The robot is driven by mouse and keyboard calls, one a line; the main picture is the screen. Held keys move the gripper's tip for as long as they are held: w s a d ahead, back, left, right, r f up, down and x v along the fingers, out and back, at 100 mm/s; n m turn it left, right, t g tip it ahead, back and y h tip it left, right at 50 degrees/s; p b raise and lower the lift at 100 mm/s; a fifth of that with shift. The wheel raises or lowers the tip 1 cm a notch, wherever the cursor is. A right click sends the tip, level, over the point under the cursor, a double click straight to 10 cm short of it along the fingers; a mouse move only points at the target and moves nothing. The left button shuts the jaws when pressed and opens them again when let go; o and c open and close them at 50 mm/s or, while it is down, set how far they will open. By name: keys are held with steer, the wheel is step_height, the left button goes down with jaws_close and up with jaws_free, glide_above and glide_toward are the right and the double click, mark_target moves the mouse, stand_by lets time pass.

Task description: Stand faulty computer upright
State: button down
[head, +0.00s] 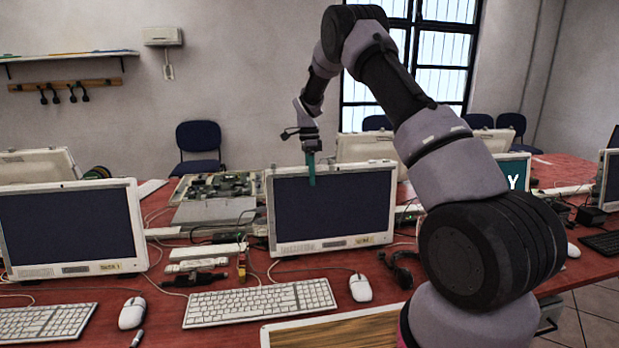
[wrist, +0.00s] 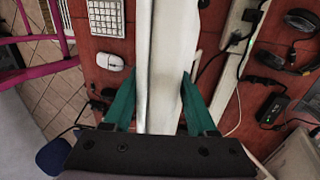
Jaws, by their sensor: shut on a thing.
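A white all-in-one computer (head: 335,212) with a dark screen stands upright in the middle of the red table, its bottom edge at the tabletop. My gripper (head: 311,168) comes down from above on its top edge, left of the middle. One teal finger shows in front of the screen; the other is hidden behind the computer. In the wrist view, the white casing (wrist: 164,40) runs between the two teal fingers of my gripper (wrist: 158,76), which is shut on it. No fault mark can be read on it.
Another dark-screened computer (head: 68,230) stands to the left. A white keyboard (head: 262,303) and mouse (head: 360,287) lie in front. An opened unit with bare boards (head: 216,188) lies behind left. Cables and a headset (head: 400,268) clutter the table. A screen with a letter (head: 514,174) is at right.

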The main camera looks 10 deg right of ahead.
steer(key=shift+s, duration=0.7)
steer(key=shift+f, duration=0.1)
steer(key=shift+c, duration=1.6)
jaws_free()
steer(key=shift+s, duration=0.15)
steer(key=v, duration=1)
steer(key=shift+w, duration=0.2)
steer(key=shift+r, duration=0.45)
